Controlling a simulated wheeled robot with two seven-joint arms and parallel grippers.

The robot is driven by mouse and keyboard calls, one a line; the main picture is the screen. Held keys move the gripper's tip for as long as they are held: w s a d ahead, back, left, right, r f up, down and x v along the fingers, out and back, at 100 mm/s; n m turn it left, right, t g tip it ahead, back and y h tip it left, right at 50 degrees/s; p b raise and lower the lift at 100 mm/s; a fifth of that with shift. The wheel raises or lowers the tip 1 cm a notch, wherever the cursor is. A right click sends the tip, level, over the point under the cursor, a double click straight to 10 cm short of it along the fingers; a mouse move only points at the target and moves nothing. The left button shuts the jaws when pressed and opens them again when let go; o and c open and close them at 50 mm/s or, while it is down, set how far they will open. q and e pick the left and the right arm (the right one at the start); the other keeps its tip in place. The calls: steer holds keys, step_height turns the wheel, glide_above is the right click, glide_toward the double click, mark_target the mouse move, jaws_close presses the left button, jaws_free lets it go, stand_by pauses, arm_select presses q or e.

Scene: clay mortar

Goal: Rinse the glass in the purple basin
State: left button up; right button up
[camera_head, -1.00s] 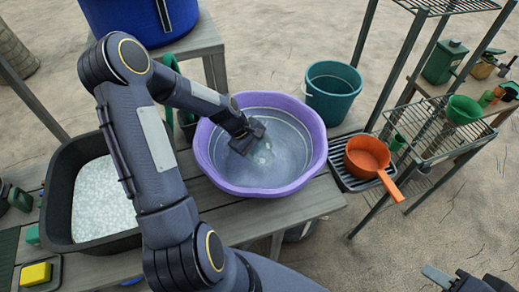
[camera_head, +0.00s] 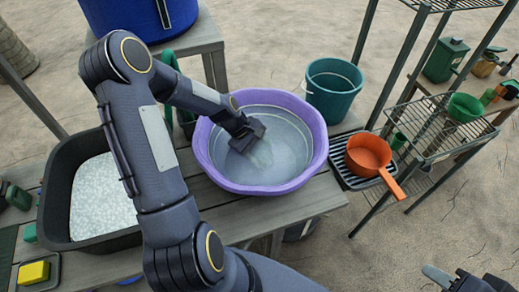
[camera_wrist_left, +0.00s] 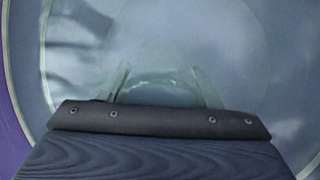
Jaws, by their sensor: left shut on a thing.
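The purple basin (camera_head: 216,165) stands on the grey wooden table and holds cloudy water. My left gripper (camera_head: 249,142) reaches down into the basin, left of its middle, with its fingers at or under the water. In the left wrist view my left gripper (camera_wrist_left: 160,90) is shut on the clear glass (camera_wrist_left: 165,88), whose curved edge shows faintly between the fingers. In the head view the glass is only a pale blur below the gripper. My right gripper (camera_head: 436,274) is at the bottom right corner, partly cut off, away from the basin; its jaw opening is not clear.
A black tub (camera_head: 62,165) of pale pellets stands left of the basin. A teal bucket (camera_head: 332,92) is behind right. An orange pan (camera_head: 367,155) rests on a dark rack to the right, by a wire shelf (camera_head: 450,140). A yellow sponge (camera_head: 34,272) lies front left.

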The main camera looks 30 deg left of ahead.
arm_select(q)
steer(key=shift+r, duration=0.1)
steer(key=shift+s+a, duration=0.35)
steer(key=shift+a, duration=0.2)
steer(key=shift+w+d, duration=0.35)
steer(key=shift+d, duration=0.2)
steer(key=shift+w+d, duration=0.35)
steer(key=shift+d, duration=0.2)
steer(key=shift+s+a, duration=0.35)
steer(key=shift+a, duration=0.2)
steer(key=shift+s+a, duration=0.35)
steer(key=shift+a, duration=0.2)
steer(key=shift+w+d, duration=0.35)
steer(key=shift+d, duration=0.25)
steer(key=shift+w+d, duration=0.35)
steer(key=shift+d, duration=0.2)
steer(key=shift+s+a+b, duration=0.2)
steer(key=shift+s+a, duration=0.15)
steer(key=shift+a, duration=0.2)
steer(key=shift+s+a+b, duration=0.15)
steer(key=shift+s+a, duration=0.15)
steer(key=shift+a, duration=0.25)
steer(key=shift+w+d, duration=0.35)
steer(key=shift+d, duration=0.2)
